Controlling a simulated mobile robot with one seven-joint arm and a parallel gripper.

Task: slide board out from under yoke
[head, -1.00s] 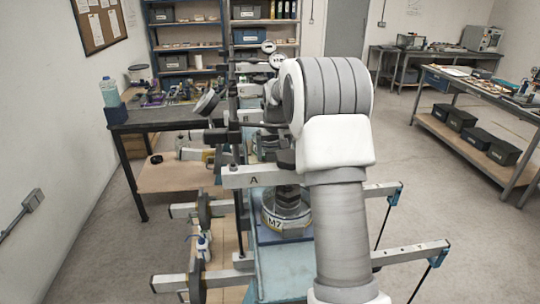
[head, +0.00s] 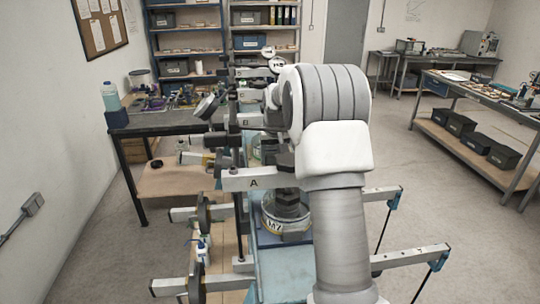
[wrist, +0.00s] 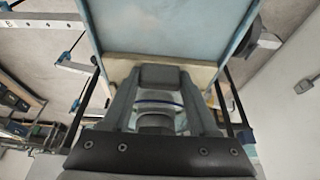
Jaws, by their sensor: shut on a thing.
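The board shows as a pale blue panel with a cream front edge in the wrist view (wrist: 172,28). A pale blue surface, which looks like the same board, lies left of my arm in the head view (head: 285,275). My gripper (wrist: 160,76) is shut at the board's cream edge; the exact contact is partly hidden. A round weight labelled M7 (head: 287,222) stands on a darker blue surface. Above it, a pale beam marked A (head: 252,179) crosses a dark stack. I cannot tell which part is the yoke.
More pale beams stick out at left (head: 180,286) and right (head: 412,257), with thin dark rods at the right ends. A dark-topped table (head: 165,122) stands at the back left. Open floor lies to the right, before a workbench (head: 490,98).

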